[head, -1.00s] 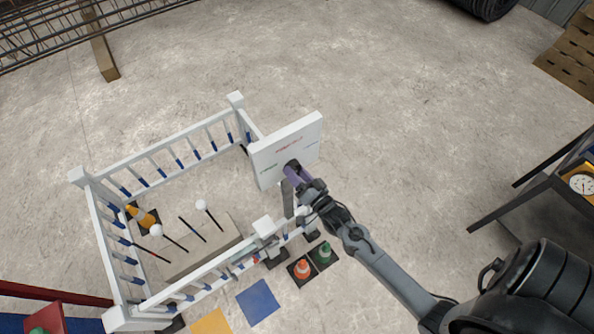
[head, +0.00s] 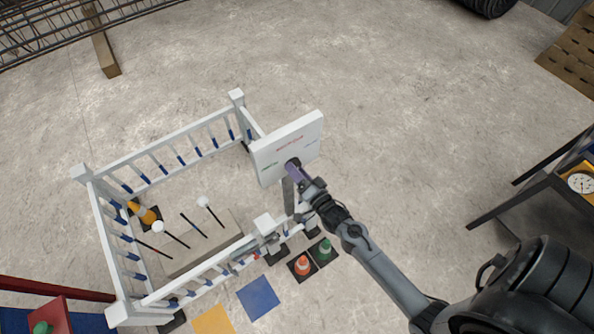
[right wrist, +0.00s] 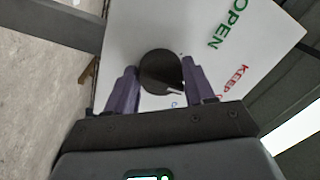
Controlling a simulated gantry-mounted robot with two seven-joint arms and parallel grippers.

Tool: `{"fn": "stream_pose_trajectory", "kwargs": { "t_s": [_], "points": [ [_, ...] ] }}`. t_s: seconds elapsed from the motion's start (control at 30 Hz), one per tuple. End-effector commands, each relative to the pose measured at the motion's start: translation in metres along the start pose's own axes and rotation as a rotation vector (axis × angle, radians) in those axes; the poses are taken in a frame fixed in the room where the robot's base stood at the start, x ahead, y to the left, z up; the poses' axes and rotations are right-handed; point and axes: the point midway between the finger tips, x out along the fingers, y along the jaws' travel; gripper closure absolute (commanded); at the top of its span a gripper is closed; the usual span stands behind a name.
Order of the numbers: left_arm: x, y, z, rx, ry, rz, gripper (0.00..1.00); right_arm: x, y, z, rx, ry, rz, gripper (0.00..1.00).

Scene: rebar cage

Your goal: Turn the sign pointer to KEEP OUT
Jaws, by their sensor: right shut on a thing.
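The white sign board (head: 290,140) stands at the right corner of the white railing, with small green, red and blue lettering. My right gripper (head: 296,172) is at the lower part of its face. In the right wrist view its purple fingers (right wrist: 159,74) are on either side of the round black knob (right wrist: 160,66), shut on it. A pale pointer mark (right wrist: 175,91) on the knob's lower right edge is partly hidden by the right finger. Green OPEN (right wrist: 227,24) and red KEEP OUT (right wrist: 232,80) are right of the knob; blue lettering below is mostly hidden. My left gripper is out of view.
The white railing (head: 165,147) encloses a board with several thin rods and an orange cone (head: 141,211). A dark table is at the right.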

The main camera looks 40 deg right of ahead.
Motion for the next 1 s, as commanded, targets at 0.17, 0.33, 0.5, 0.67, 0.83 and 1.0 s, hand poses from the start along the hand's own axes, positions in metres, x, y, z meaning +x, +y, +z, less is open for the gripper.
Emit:
{"fn": "stream_pose_trajectory", "kwargs": {
  "t_s": [0.17, 0.33, 0.5, 0.67, 0.83, 1.0],
  "points": [
    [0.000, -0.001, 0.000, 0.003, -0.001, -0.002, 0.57, 0.000, -0.001, 0.000, -0.001, 0.001, -0.002, 0.24],
    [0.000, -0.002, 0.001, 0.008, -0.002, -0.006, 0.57, 0.000, 0.000, 0.000, -0.001, 0.000, -0.001, 0.21],
    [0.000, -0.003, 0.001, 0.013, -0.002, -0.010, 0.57, -0.001, 0.000, 0.000, -0.001, 0.000, 0.000, 0.21],
    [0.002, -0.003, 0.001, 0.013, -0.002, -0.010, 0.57, -0.014, 0.001, 0.001, -0.001, -0.001, 0.001, 0.21],
    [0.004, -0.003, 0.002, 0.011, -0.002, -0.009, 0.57, -0.041, 0.002, 0.001, -0.001, -0.001, 0.003, 0.21],
    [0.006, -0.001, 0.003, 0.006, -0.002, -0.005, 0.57, -0.071, 0.002, 0.001, -0.001, 0.000, 0.002, 0.21]
  ]
}}
